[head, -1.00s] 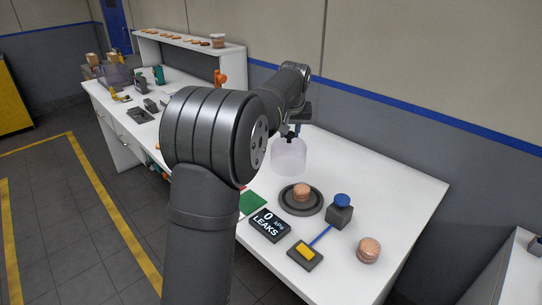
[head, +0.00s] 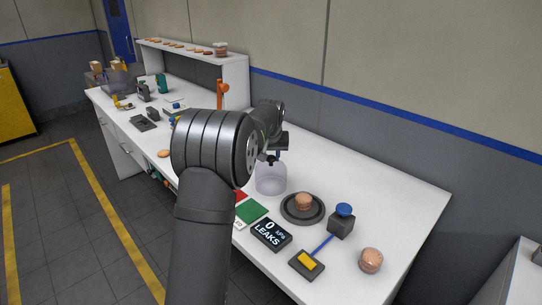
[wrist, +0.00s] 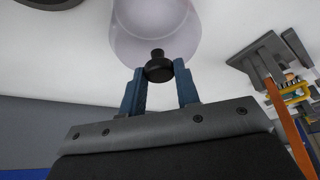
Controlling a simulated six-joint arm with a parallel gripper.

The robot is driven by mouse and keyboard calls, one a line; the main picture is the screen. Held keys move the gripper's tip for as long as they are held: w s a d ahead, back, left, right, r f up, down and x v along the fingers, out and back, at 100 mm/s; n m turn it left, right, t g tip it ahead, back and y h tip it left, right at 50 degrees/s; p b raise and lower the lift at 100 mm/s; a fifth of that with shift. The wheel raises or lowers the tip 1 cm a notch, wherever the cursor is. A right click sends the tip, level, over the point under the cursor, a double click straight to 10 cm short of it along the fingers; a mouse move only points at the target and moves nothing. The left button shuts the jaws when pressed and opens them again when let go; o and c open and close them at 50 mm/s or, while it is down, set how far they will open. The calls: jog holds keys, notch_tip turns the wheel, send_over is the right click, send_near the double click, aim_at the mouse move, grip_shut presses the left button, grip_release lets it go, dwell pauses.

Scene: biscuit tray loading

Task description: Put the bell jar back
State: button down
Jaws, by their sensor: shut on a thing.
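The clear bell jar (head: 271,179) is upright just left of the round dark base plate (head: 288,213), with its black knob on top. A stack of biscuits (head: 303,201) stands on that plate, uncovered. My gripper (head: 272,158) is shut on the jar's knob, partly hidden behind my arm. In the wrist view my gripper's blue fingers (wrist: 160,80) sit on either side of the black knob (wrist: 159,66), with the jar (wrist: 152,22) beyond it. I cannot tell whether the jar's rim touches the table.
A display reading 0 kPa LEAKS (head: 271,234), a green card (head: 251,211), a dark block with a blue knob (head: 342,222), a yellow-topped pad (head: 306,264) and another biscuit stack (head: 370,260) stand nearby. The white bench (head: 390,190) is clear behind the plate.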

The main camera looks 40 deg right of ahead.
jog(key=shift+f, duration=0.1)
jog(key=c, duration=1.1)
grip_release()
jog(key=v, duration=1.2)
